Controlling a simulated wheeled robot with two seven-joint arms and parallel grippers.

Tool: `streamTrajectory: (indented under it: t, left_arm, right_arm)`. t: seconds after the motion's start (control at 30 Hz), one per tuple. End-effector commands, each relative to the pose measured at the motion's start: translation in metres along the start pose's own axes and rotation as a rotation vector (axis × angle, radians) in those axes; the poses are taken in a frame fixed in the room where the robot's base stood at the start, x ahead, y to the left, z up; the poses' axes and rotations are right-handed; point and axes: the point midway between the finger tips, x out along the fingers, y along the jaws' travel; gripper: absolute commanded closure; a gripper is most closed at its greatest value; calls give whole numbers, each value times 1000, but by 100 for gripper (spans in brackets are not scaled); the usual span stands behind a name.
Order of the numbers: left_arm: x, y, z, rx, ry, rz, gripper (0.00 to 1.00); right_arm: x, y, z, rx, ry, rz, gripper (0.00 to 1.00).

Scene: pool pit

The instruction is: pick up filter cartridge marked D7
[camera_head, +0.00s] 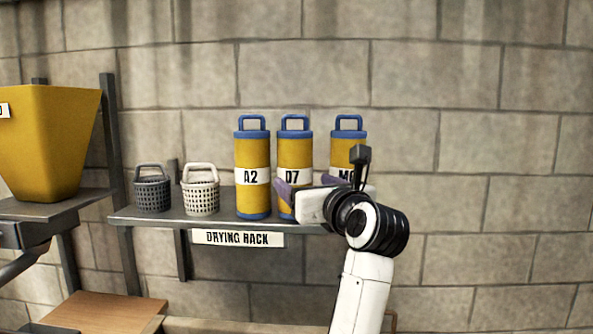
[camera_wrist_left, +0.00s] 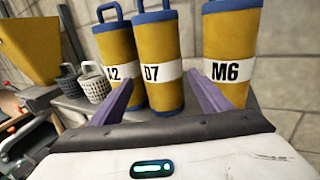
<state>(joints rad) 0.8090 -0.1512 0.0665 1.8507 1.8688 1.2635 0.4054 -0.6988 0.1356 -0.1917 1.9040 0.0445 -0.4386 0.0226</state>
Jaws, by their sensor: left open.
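The D7 filter cartridge (camera_head: 295,150) is a yellow upright cylinder with blue ends, a blue loop handle and a white label band. It stands on the drying rack shelf (camera_head: 153,219), between cartridges A2 (camera_head: 252,150) and M6 (camera_head: 345,146). My left gripper (camera_head: 306,187) is open in front of D7 and hides part of its lower body. My right gripper is not in view.
A dark basket (camera_head: 152,193) and a pale basket (camera_head: 201,195) stand on the shelf left of A2. A yellow hopper (camera_head: 45,140) is at the far left. A stone block wall (camera_head: 480,150) is behind the shelf. A gap separates D7 from M6.

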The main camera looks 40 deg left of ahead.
Motion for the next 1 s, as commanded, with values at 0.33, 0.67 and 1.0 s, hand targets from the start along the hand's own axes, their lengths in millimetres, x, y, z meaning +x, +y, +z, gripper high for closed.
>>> streamTrajectory:
  t: [0.33, 0.67, 1.0]
  left_arm:
    - [46, -2, 4, 2, -2, 3, 29]
    - [50, -3, 2, 0, -2, 1, 34]
    - [50, -3, 4, 0, -5, 1, 70]
  right_arm:
    - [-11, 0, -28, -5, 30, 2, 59]
    - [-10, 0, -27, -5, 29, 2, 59]
    - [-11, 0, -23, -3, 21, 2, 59]
